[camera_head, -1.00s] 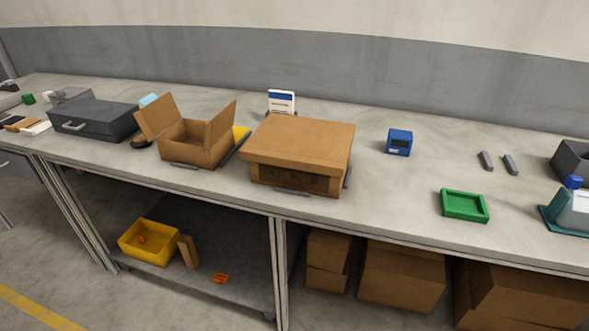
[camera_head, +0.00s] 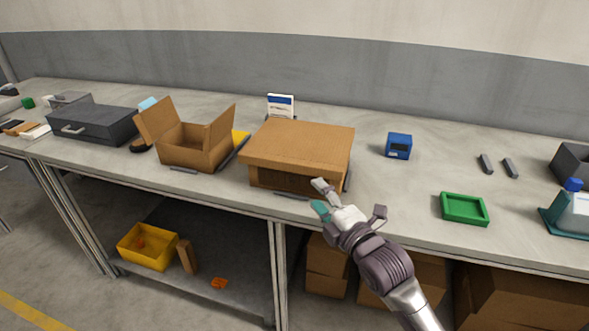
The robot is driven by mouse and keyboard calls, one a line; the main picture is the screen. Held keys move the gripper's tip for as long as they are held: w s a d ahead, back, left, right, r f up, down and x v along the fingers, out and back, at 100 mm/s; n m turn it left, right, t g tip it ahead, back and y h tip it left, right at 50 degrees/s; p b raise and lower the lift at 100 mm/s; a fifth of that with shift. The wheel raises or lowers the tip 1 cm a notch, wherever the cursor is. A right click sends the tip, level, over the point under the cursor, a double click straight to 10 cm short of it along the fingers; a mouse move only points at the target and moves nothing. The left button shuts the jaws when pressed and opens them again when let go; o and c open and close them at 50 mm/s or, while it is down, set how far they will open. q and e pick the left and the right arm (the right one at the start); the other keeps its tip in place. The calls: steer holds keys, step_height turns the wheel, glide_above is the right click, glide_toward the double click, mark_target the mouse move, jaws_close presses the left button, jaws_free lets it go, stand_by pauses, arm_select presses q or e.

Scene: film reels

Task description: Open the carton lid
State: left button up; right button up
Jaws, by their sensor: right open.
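A brown carton with its lid shut (camera_head: 298,142) sits on the grey workbench near the middle. The lid's front edge overhangs the carton's front wall (camera_head: 275,178). My right gripper (camera_head: 321,197) is in front of the carton's lower right front corner, fingers apart and pointing up and left at it. It is open with nothing between its fingers, and it hides part of that corner. I cannot tell whether it touches the carton. My left gripper is not in view.
An open carton with raised flaps (camera_head: 193,150) stands left of the closed one. A blue device (camera_head: 398,145) and a green tray (camera_head: 464,208) lie to the right. A small sign (camera_head: 281,105) stands behind. The bench (camera_head: 430,165) is clear between the carton and the tray.

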mark_target(293, 169)
steer(key=x, duration=1.2)
jaws_close()
